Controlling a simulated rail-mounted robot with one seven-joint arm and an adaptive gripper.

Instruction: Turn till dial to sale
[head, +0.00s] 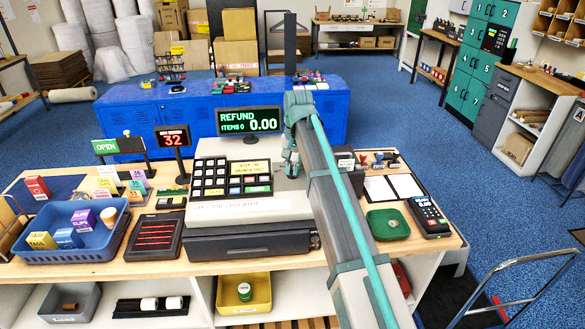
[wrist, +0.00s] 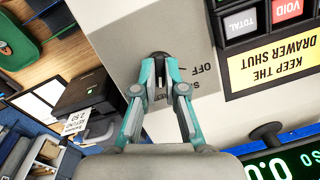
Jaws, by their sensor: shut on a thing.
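The till (head: 240,182) stands on the wooden counter, with its key block and drawer facing me. Its display (head: 250,121) reads REFUND, ITEMS 0, 0.00. In the wrist view, the small dark dial (wrist: 160,56) sits on the till's grey side panel. The word OFF and a partly hidden label beginning with S show beside it. My gripper (wrist: 160,70) is shut on the dial, one finger on each side. The fingers cover much of the dial and its other labels. In the head view my gripper (head: 291,168) is at the till's right end, and the dial is hidden.
Right of my arm are a green dish (head: 388,224) and a card reader (head: 427,215).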

